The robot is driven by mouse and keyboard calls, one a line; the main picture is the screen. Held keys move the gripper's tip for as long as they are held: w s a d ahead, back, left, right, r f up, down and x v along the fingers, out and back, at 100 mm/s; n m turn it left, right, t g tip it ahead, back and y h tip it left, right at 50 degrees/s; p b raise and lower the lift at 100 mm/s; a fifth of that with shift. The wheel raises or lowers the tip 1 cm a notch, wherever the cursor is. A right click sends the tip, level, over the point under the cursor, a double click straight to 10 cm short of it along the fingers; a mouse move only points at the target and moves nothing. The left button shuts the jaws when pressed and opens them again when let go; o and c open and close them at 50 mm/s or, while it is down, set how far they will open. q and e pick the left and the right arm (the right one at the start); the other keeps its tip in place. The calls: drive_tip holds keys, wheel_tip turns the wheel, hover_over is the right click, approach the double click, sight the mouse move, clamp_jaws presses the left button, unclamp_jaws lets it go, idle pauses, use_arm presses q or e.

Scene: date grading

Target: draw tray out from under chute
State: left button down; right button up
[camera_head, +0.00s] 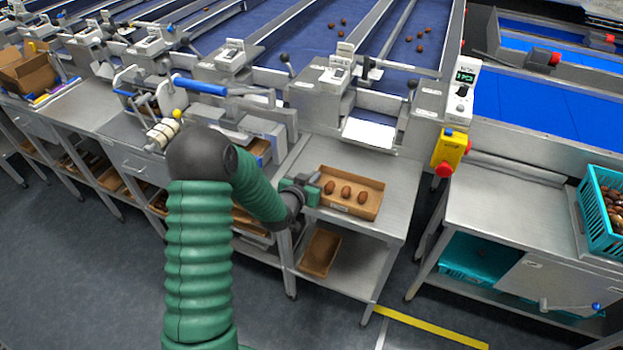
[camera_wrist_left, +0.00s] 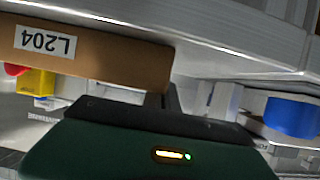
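In the left wrist view the tray (camera_wrist_left: 115,67) appears upside down with a label reading L204. My left gripper (camera_head: 313,187) is at the tray's left end. In the wrist view its fingers (camera_wrist_left: 168,98) are close together at the tray's end wall and look shut on it; the fingertips are partly hidden. My right gripper is not in view.
The steel table (camera_head: 385,232) has bare room in front of and right of the tray. Another brown tray (camera_head: 321,252) lies on the shelf below. A yellow stop-button box (camera_head: 449,148) hangs at the right, and a teal crate of dates (camera_head: 598,225) stands beyond.

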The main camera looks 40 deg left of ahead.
use_arm(q)
drive_tip(key=shift+f, duration=0.1)
drive_tip(key=c, duration=1.6)
unclamp_jaws()
drive_tip(key=shift+w+a, duration=0.1)
drive_tip(key=shift+a, duration=0.05)
drive_tip(key=p+v, duration=1.2)
drive_tip(key=v, duration=0.4)
drive_tip(key=shift+s, duration=0.35)
